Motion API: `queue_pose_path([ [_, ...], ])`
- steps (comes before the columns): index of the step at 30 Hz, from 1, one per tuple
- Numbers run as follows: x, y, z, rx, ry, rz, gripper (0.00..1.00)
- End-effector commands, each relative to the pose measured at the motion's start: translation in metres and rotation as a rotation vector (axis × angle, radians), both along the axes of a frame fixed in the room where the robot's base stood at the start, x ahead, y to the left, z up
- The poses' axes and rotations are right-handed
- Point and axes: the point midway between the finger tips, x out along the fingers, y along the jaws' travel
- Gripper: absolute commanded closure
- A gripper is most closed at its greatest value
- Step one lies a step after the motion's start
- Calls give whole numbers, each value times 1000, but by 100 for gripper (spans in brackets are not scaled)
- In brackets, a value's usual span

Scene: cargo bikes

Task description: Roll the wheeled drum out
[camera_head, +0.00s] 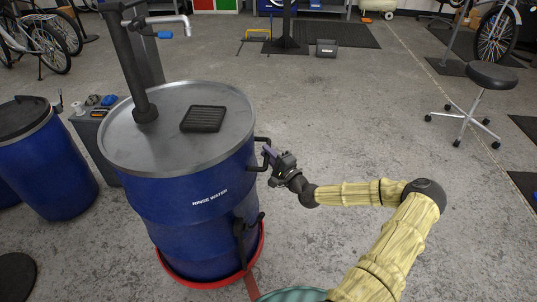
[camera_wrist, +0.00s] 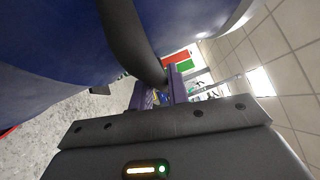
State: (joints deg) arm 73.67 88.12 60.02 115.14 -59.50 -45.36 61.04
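The blue drum (camera_head: 185,225), marked "RINSE WATER", stands upright on a red round base (camera_head: 212,282); its wheels are hidden. Its grey lid carries a dark pump pipe and a black grate (camera_head: 203,119). A black handle (camera_head: 262,142) sticks out from the drum's right side. My gripper (camera_head: 268,156) is at this handle. In the wrist view, the handle (camera_wrist: 130,35) curves down to the gap between my purple fingers (camera_wrist: 160,88). I cannot tell whether they press on it. A second black handle (camera_head: 240,232) is lower on the drum.
Another blue drum (camera_head: 45,165) and a grey cabinet (camera_head: 97,125) stand close on the left. A red strip (camera_head: 251,284) runs from the base toward me. A wheeled stool (camera_head: 490,78) is at the right. Concrete floor (camera_head: 340,125) is open between drum and stool.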

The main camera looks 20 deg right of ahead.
Motion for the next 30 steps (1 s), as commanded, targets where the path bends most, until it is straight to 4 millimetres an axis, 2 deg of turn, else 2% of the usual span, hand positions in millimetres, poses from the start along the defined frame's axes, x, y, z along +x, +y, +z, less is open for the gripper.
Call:
queue_pose_path([
  [1, 0, -4, 0, -1, 0, -8, 74],
  [3, 0, -3, 0, -1, 0, -7, 62],
  [11, 0, 0, 0, -1, 0, -1, 62],
  [16, -8, -3, -1, 0, 0, -2, 62],
  [20, -25, -8, -3, 0, 0, -2, 62],
  [30, -89, -25, -12, 0, 1, -5, 62],
])
